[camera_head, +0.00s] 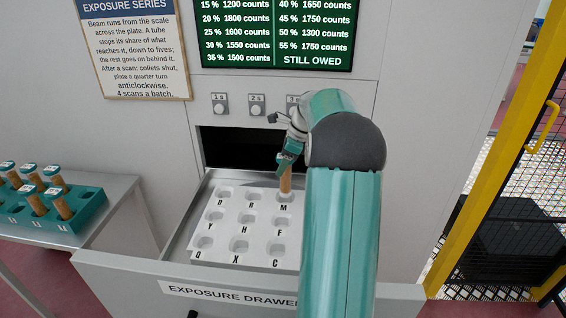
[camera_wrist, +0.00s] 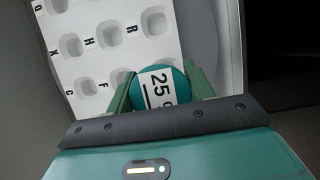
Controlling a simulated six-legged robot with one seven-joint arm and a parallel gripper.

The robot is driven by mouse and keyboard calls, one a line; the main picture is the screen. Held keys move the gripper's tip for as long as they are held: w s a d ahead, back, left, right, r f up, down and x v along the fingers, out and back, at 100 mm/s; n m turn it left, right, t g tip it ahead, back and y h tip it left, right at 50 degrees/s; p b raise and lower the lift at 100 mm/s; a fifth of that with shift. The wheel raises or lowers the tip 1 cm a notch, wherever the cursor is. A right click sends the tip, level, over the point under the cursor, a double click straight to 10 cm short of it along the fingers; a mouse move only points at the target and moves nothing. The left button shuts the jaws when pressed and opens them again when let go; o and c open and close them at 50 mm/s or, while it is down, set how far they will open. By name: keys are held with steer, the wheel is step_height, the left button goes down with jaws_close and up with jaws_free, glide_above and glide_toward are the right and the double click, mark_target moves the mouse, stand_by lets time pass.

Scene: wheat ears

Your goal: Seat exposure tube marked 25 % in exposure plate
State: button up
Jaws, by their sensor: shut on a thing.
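My gripper (camera_head: 287,160) is shut on the exposure tube (camera_head: 285,184), a brown tube with a teal cap. In the wrist view the cap (camera_wrist: 158,84) sits between my two fingers, and its white label reads 25 with a partly cut-off sign. The tube stands about upright over the far right well of the white exposure plate (camera_head: 262,232), the well lettered M. Its lower end meets that well's opening; I cannot tell how deep it is.
The exposure drawer (camera_head: 150,283) is pulled out under a dark wall slot (camera_head: 230,145). A teal rack (camera_head: 85,212) with several capped tubes stands on a side table at left. A yellow-framed fence (camera_head: 490,140) is at right.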

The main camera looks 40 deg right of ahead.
mark_target(283, 176)
steer(key=shift+f, duration=2.8)
steer(key=o, duration=1.5)
steer(key=shift+c, duration=0.2)
steer(key=v, duration=1.3)
steer(key=shift+r, duration=0.4)
steer(key=shift+d, duration=0.1)
